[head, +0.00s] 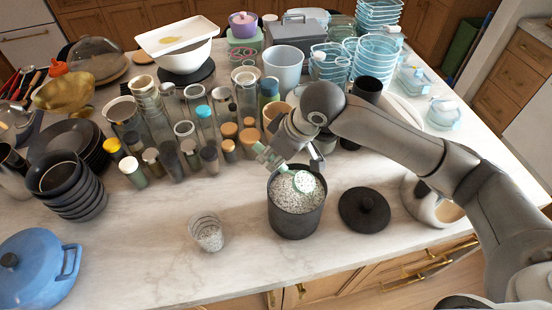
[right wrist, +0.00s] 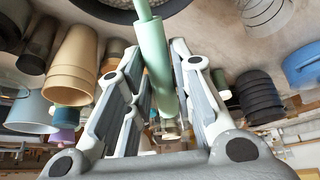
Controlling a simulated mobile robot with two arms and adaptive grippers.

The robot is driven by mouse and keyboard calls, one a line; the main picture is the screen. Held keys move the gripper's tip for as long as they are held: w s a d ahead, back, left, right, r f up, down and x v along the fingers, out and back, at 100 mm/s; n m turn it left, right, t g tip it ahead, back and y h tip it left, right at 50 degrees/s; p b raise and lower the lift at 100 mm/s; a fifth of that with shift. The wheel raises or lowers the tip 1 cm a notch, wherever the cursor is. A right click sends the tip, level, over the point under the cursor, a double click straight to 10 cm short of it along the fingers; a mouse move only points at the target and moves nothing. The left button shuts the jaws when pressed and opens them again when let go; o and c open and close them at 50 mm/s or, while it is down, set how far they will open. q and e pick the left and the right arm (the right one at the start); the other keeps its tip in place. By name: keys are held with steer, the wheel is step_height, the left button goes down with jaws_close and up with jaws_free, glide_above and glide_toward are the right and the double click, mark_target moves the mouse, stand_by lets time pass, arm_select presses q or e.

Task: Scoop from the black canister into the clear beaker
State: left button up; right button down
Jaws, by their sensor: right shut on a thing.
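The black canister (head: 296,222) stands open near the front of the counter, filled with pale speckled granules. The clear beaker (head: 207,233) stands apart to its left and appears to hold some of the same granules. My right gripper (head: 287,152) is above the canister's back rim, shut on the mint-green handle of a scoop (head: 304,182). The scoop's head is in the canister's mouth at the granules. In the right wrist view the scoop handle (right wrist: 153,62) runs between my fingers (right wrist: 152,100), with the canister's dark rim (right wrist: 88,12) beyond. My left gripper is not in view.
A black lid (head: 364,210) lies right of the canister, with a metal pot (head: 425,205) farther right. Several jars (head: 190,150) crowd behind. Stacked dark bowls (head: 70,190) and a blue pot (head: 38,268) stand at left. Counter around the beaker is clear.

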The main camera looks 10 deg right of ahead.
steer(key=shift+a+f+g+h, duration=0.15)
steer(key=shift+f+g+h, duration=0.15)
steer(key=shift+g+h, duration=0.15)
steer(key=shift+w+a+f+g+h, duration=0.15)
steer(key=shift+f+g+h, duration=0.45)
steer(key=shift+h, duration=0.05)
steer(key=shift+w+a+f+g+h, duration=0.1)
steer(key=shift+w+f+g+h, duration=0.05)
steer(key=shift+f+g+h, duration=0.45)
steer(key=shift+s+d+f, duration=0.1)
steer(key=shift+f, duration=0.05)
steer(key=shift+r, duration=2)
